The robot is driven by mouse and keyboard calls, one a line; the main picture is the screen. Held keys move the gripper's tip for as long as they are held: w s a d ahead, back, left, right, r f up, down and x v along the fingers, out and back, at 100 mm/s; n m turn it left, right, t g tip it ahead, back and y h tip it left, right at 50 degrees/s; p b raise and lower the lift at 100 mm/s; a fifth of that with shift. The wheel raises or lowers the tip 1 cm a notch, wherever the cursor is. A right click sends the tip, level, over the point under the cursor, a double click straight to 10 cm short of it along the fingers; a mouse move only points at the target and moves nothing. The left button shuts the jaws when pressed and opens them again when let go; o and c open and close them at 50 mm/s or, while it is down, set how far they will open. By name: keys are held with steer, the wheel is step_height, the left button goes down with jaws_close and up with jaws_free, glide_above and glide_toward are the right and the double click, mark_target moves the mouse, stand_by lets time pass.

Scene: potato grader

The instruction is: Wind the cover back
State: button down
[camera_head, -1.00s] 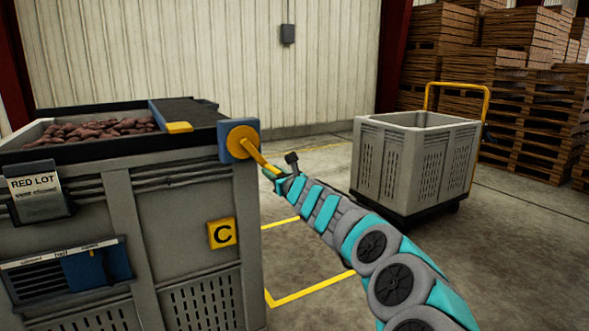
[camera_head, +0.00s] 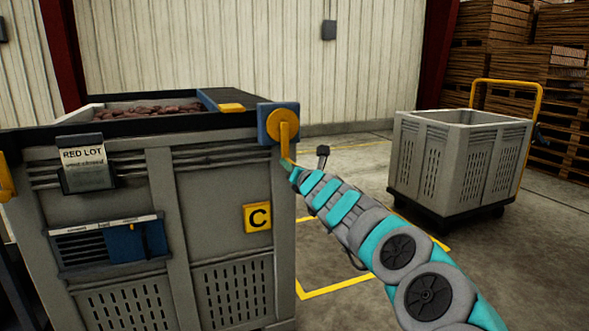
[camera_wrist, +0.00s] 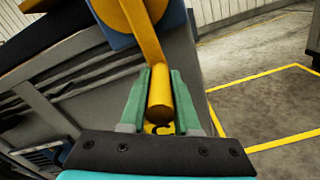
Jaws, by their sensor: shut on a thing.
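A yellow crank (camera_head: 284,126) on a blue mount stands at the top right corner of the grey bin (camera_head: 218,215) marked C. Its arm hangs down. My gripper (camera_head: 287,164) is at the crank's lower end. In the wrist view my gripper (camera_wrist: 160,100) is shut on the yellow crank handle (camera_wrist: 160,105), with a teal finger on each side. The dark cover (camera_head: 240,98) with a yellow tab lies across the right part of the bin top. Red potatoes (camera_head: 150,109) show uncovered to its left.
A grey slatted crate (camera_head: 450,165) on a dark wheeled base with a yellow handle stands to the right. Wooden pallets (camera_head: 500,50) are stacked behind it. Yellow lines mark the open concrete floor between bin and crate.

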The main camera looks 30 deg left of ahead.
steer(key=shift+s+a+r, duration=0.1)
steer(key=shift+s+a, duration=0.05)
steer(key=c, duration=0.7)
jaws_free()
steer(key=shift+o, duration=0.2)
steer(key=shift+s+d+b, duration=0.2)
steer(key=shift+d+b, duration=0.15)
steer(key=shift+b, duration=0.05)
steer(key=shift+b+v, duration=0.8)
steer(key=shift+v, duration=0.3)
steer(key=shift+s+d+b, duration=0.35)
steer(key=shift+b, duration=0.1)
steer(key=shift+s+d+b, duration=0.5)
steer(key=shift+d+b, duration=0.05)
steer(key=shift+b, duration=0.15)
steer(key=shift+b+v, duration=1.15)
steer(key=shift+b, duration=0.1)
